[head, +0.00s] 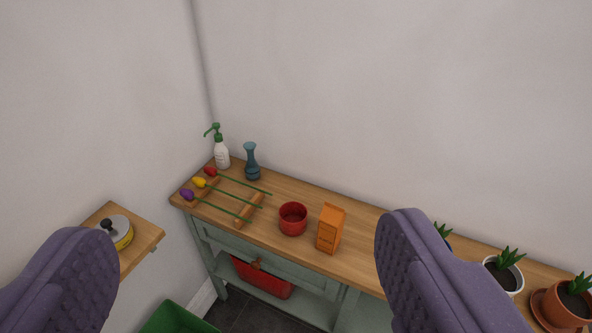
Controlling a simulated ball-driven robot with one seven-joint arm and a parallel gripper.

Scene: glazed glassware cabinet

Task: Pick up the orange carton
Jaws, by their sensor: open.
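The orange carton (330,229) stands upright on the wooden top of a long side table (360,263), just right of a red pot (293,219). My gripper (245,275) shows as two large purple-grey fingers, one at the lower left and one at the lower right. The fingers are wide apart with nothing between them. The carton lies beyond the gripper, in the gap between the fingers and closer to the right one. The carton is fully visible.
Potted plants (503,274) stand at the right. A green bin (178,320) is below.

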